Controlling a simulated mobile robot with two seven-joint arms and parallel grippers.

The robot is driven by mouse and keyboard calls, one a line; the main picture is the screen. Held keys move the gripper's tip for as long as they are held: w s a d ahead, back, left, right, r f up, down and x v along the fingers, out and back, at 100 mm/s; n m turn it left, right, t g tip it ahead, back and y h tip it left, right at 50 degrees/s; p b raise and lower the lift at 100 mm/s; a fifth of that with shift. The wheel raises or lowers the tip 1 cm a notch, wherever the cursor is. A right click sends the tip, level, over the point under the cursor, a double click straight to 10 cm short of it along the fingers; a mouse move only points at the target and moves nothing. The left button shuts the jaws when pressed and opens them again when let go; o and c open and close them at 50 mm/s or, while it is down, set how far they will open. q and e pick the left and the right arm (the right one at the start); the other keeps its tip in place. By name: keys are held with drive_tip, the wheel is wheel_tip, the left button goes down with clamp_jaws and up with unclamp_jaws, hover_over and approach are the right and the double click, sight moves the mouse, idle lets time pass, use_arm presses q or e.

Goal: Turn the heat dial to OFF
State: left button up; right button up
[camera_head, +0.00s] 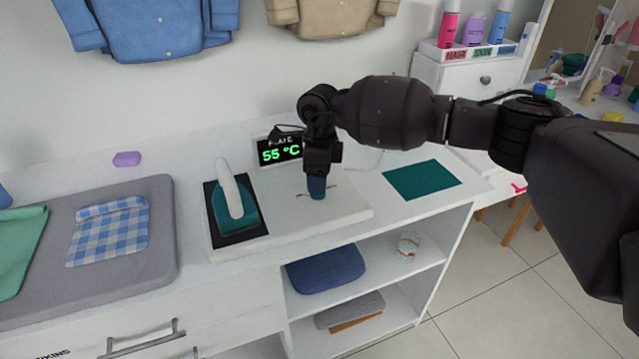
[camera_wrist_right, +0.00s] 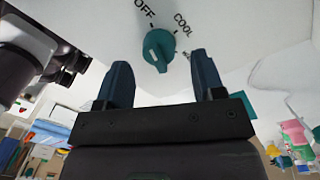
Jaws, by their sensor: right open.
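The heat dial (camera_wrist_right: 158,48) is a round teal knob on a white panel, with OFF and COOL printed beyond it and another label partly hidden at its right. I cannot tell exactly which mark its pointer faces. My right gripper (camera_wrist_right: 158,75) is open, with one dark blue finger on each side of the dial in the picture; contact is not visible. In the head view my right gripper (camera_head: 317,194) points down over the white ironing station (camera_head: 345,207) and hides the dial. My left gripper is not in view.
A teal iron (camera_head: 236,210) stands on a black pad left of my right gripper. A display (camera_head: 279,151) behind reads 55 °C. A teal cloth square (camera_head: 421,180) lies to the right. A grey board (camera_head: 165,235) with a folded plaid cloth (camera_head: 108,231) is at left.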

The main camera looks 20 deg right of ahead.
wheel_tip(320, 180, up, 8)
drive_tip(key=shift+w+r+p, duration=0.2)
drive_tip(key=shift+p, duration=0.2)
drive_tip(key=shift+d, duration=0.1)
